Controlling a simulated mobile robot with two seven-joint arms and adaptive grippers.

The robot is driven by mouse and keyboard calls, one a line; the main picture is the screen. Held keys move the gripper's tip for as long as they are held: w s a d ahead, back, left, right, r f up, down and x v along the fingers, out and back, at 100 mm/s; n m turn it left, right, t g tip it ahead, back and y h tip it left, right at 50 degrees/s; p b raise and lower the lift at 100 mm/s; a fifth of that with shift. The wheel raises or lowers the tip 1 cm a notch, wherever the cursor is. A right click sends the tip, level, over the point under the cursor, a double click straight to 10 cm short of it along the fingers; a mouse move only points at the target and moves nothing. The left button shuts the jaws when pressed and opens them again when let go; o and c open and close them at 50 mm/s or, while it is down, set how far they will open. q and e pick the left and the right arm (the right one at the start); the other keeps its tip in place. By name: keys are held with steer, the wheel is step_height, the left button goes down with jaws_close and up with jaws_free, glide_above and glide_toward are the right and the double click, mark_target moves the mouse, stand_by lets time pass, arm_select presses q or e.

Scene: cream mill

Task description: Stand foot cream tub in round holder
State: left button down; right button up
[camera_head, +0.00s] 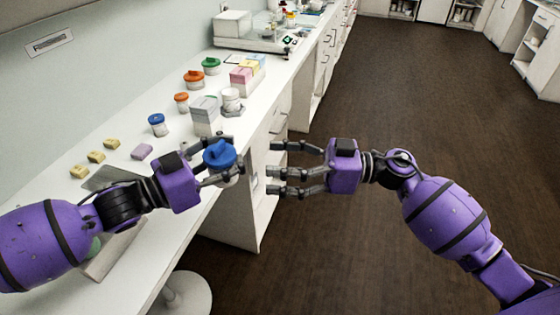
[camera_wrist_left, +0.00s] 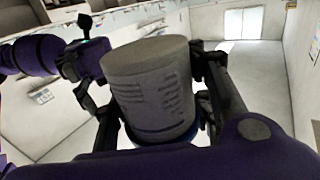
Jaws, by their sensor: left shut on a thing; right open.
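A tub with a blue lid (camera_head: 219,154) is held in my left gripper (camera_head: 220,163), near the bench's front edge. In the left wrist view, the tub's grey ribbed body (camera_wrist_left: 150,85) with raised lettering sits between the fingers, and a little blue shows at its lower edge. I cannot read the lettering to confirm it is foot cream. My right gripper (camera_head: 285,172) is open and empty, over the floor to the right of the tub. A white round piece on a grey base (camera_head: 232,108) stands on the bench behind the tub; I cannot tell whether it is the round holder.
A scale (camera_head: 255,35) stands farther back. A stool (camera_head: 187,293) is below the bench.

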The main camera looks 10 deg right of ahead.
mark_target(221, 162)
steer(key=shift+g, duration=0.3)
steer(key=a, duration=0.4)
steer(key=w+a, duration=0.1)
steer(key=a, duration=0.3)
steer(key=w+a, duration=0.1)
steer(key=a, duration=0.3)
steer(key=shift+d, duration=0.1)
steer(key=shift+c, duration=0.2)
steer(key=c, duration=1.1)
steer(key=o, duration=1.1)
steer(key=shift+o, duration=0.2)
